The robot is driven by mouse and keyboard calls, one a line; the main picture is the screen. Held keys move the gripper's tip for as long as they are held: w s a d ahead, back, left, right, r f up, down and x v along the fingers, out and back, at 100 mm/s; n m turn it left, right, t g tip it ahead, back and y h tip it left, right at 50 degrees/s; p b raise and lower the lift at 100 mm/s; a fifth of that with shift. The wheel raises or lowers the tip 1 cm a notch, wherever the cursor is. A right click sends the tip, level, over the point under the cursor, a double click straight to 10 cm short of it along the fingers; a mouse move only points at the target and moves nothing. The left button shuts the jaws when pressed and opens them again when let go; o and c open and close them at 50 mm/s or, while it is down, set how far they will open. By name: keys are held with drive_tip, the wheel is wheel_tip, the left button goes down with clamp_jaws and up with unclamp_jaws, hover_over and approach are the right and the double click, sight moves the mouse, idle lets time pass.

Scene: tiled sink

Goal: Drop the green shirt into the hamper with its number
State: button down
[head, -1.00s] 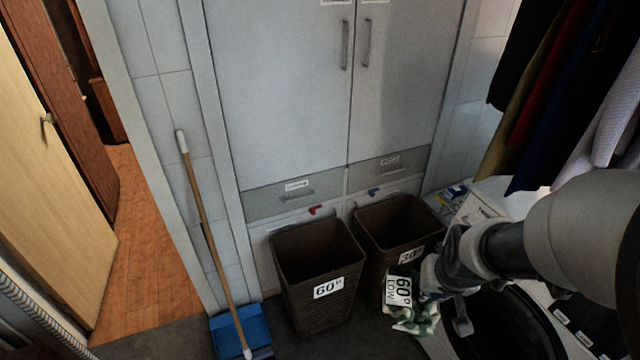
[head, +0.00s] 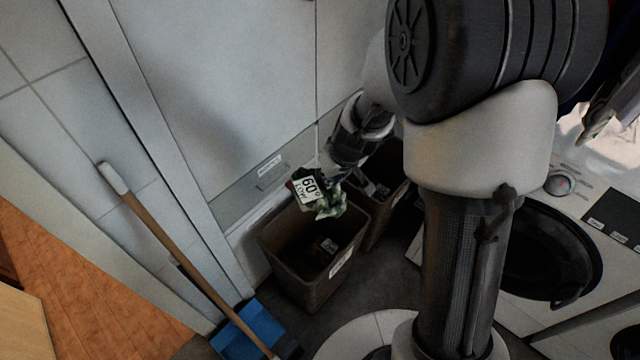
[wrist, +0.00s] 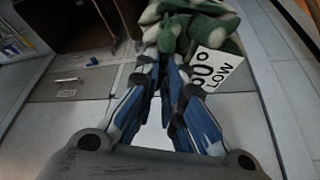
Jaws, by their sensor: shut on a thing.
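The green shirt (head: 330,204), green and white patterned with a white tag reading "60° LOW", hangs in my gripper (head: 335,178), which is shut on it. In the wrist view the shirt (wrist: 185,28) is pinched between the blue fingertips (wrist: 165,85), its tag to the right. The shirt is above the back part of the left hamper (head: 275,245), a dark brown basket whose front label showed 60° in the earlier view. Something small with a pale label lies inside this hamper. The right hamper (head: 375,232) is partly hidden by my arm.
A washing machine (head: 550,250) is at the right, partly behind my arm.

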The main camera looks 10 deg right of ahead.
drive_tip(key=shift+n+y, duration=0.3)
drive_tip(key=shift+n, duration=0.4)
drive_tip(key=x, duration=0.3)
drive_tip(key=d+b+x, duration=0.1)
drive_tip(key=x, duration=0.1)
drive_tip(key=w+x, duration=0.1)
drive_tip(key=x, duration=0.2)
drive_tip(key=shift+w+d+f+b, duration=0.1)
drive_tip(key=shift+w+d+b, duration=0.1)
drive_tip(key=shift+b, duration=0.2)
drive_tip(key=w+d+f+n+b, duration=0.1)
drive_tip(key=w+f+n+b, duration=0.1)
drive_tip(key=f, duration=0.9)
drive_tip(key=w+d+f+n+y+b, duration=0.1)
drive_tip(key=w+f+b, duration=0.3)
drive_tip(key=f, duration=0.8)
drive_tip(key=shift+w+f+n+g, duration=0.25)
drive_tip(key=shift+w+n+g, duration=0.05)
drive_tip(key=shift+w+n, duration=0.1)
drive_tip(key=shift+s+d, duration=0.1)
drive_tip(key=c, duration=1.6)
unclamp_jaws()
drive_tip(key=shift+c, duration=0.2)
